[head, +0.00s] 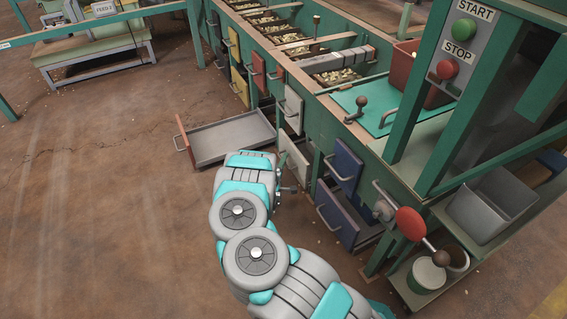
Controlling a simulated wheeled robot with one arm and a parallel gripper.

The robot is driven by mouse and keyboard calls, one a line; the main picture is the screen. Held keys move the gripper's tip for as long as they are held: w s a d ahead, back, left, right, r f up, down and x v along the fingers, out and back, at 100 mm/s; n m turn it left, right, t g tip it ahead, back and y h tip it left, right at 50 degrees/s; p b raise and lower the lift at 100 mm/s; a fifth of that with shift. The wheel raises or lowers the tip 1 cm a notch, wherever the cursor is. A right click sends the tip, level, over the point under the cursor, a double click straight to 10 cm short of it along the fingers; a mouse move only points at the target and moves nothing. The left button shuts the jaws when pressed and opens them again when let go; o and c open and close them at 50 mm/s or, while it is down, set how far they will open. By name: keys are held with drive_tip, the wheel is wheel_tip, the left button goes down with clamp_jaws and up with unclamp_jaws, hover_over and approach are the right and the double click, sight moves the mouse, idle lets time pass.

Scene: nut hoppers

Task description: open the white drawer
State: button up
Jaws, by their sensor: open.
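Two whitish drawer fronts show in the head view on the hopper bench's side: an upper one (293,108) and a lower one (296,157). The upper one looks closed. My arm partly covers the area by the lower one, and I cannot tell if it is fully shut. My gripper (289,188) is small in view, open, beside and just below the lower white front. Its fingers point toward the bench. Whether it touches a handle cannot be made out.
A red-fronted drawer (182,146) stands pulled far out, left of my wrist. Blue drawers (343,165) sit to the right, the lower one (337,214) slightly out. Brown floor (100,220) at left is clear.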

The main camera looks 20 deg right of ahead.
clamp_jaws()
idle(1.3)
